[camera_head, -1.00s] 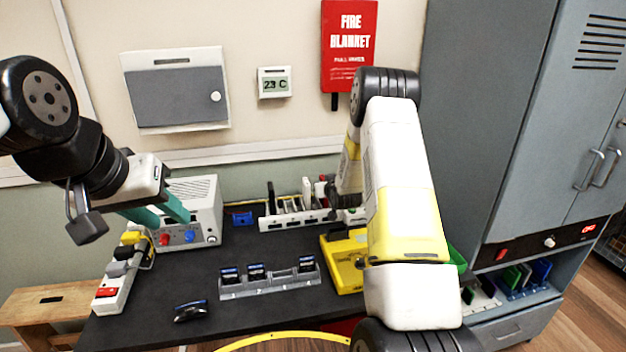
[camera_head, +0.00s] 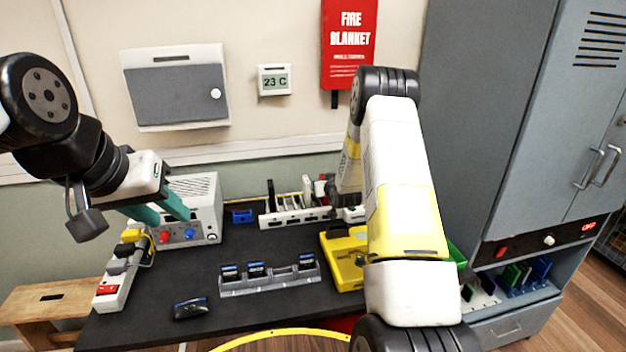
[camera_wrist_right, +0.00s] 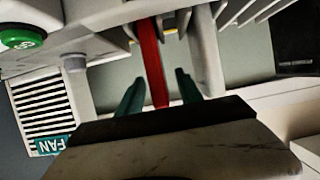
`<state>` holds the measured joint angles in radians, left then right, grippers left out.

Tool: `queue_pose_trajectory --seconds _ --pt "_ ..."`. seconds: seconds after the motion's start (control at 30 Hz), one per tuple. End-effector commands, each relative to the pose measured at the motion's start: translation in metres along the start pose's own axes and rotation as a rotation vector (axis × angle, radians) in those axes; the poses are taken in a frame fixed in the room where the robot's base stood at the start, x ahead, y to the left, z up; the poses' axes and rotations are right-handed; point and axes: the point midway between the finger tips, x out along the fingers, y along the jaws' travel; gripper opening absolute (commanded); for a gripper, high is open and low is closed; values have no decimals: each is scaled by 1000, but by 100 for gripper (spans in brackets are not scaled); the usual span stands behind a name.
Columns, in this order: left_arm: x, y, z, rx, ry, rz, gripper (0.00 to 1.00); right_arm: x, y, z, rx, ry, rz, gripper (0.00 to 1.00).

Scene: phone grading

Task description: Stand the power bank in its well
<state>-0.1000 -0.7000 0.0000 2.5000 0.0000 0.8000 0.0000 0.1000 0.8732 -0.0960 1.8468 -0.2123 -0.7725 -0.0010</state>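A red slab (camera_wrist_right: 154,62) stands upright between the two teal fingers of my right gripper (camera_wrist_right: 159,78) in the right wrist view. A gap shows on the right side of the slab and a narrow one on the left, so the fingers look open around it. I cannot tell for sure whether this slab is the power bank. In the head view my right arm hides most of that gripper, beside the white slotted rack (camera_head: 292,218). The rack holds upright slabs; its well for the power bank cannot be picked out. My left gripper (camera_head: 172,222) is open and empty before the white box.
A grey tray (camera_head: 270,287) with dark blocks lies mid-table. A dark item (camera_head: 190,308) lies at the front edge, a power strip (camera_head: 115,285) at left. A yellow holder (camera_head: 345,262) stands beside my right arm. Bare black tabletop lies between tray and rack.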

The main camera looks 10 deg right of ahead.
Motion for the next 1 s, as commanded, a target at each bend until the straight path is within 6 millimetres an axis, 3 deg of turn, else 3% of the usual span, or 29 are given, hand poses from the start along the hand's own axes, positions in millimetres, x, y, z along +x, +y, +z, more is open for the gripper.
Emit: queue_pose_trajectory --seconds 0.27,0.6,0.77,0.87,1.0 --pt "0 0 0 0 0 0 36 -4 0 0 0 -2 0 43" --pt "0 0 0 0 0 0 36 -57 0 0 1 -1 0 43" --pt "0 0 0 0 0 0 36 -74 0 -1 0 -1 0 43" --pt "0 0 0 0 0 0 36 -84 -1 -10 1 -8 1 43" --pt "0 0 0 0 0 0 36 -111 -5 -44 9 -54 4 43"
